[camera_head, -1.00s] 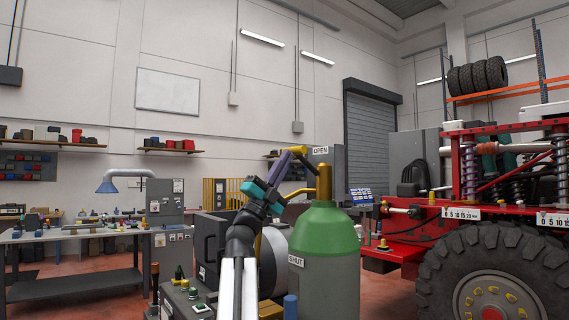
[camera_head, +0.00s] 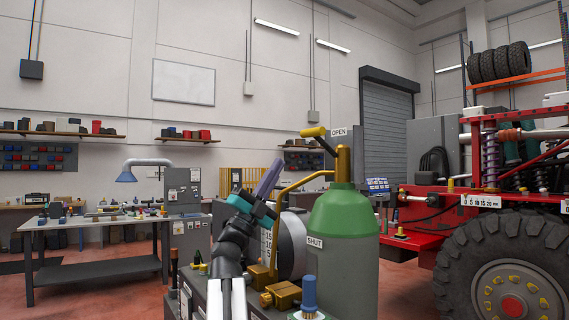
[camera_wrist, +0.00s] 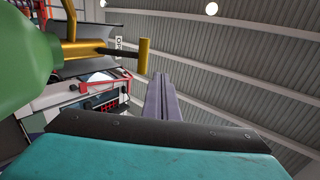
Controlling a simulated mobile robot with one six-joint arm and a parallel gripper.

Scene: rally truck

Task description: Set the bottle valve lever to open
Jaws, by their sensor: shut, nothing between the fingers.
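The green bottle (camera_head: 345,225) stands upright with a brass valve stem (camera_head: 342,164) on top. Its valve lever, a black bar with a yellow handle (camera_head: 313,132), slants up and left from the stem, with the handle beside the OPEN label (camera_head: 338,132). The SHUT label (camera_head: 315,242) is lower, at the bottle's left shoulder. My gripper (camera_head: 277,166) is left of and below the handle, apart from it, with its purple fingers together and empty. In the wrist view the yellow handle (camera_wrist: 143,55) is just left of the fingertips (camera_wrist: 160,80), and the green bottle (camera_wrist: 22,60) is at the left edge.
A brass pipe (camera_head: 300,182) curves from the stem down behind my gripper. A dark cabinet with a round drum (camera_head: 292,240) and brass fittings (camera_head: 283,294) stands below. The red truck (camera_head: 450,215) is at right, a workbench (camera_head: 95,222) at left.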

